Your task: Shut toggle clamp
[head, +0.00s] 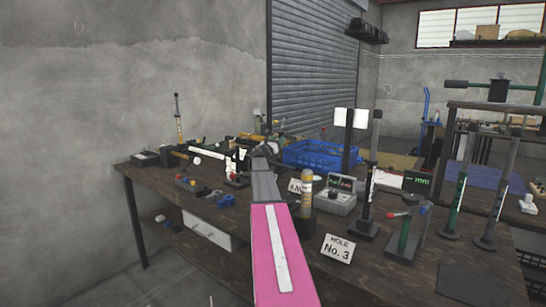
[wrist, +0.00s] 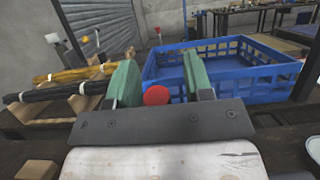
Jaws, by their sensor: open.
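My gripper (wrist: 159,74) is open, with its two green finger pads apart. A round red knob (wrist: 156,95) shows between the pads, nearer the left one, and nothing is gripped. The knob looks like a toggle clamp handle's end, but the body below it is hidden by my gripper's dark front plate. I cannot tell whether either pad touches the knob. In the head view my pink and grey arm reaches over the workbench (head: 400,275) and hides the spot below its end.
A blue crate (wrist: 225,75) stands just beyond my gripper, also seen in the head view (head: 318,155). Black and yellow rods (wrist: 70,82) lie on a wooden rack at left. A sign reading "MOLE No. 3" (head: 337,250) and a green-posted press (head: 405,240) stand right of my arm.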

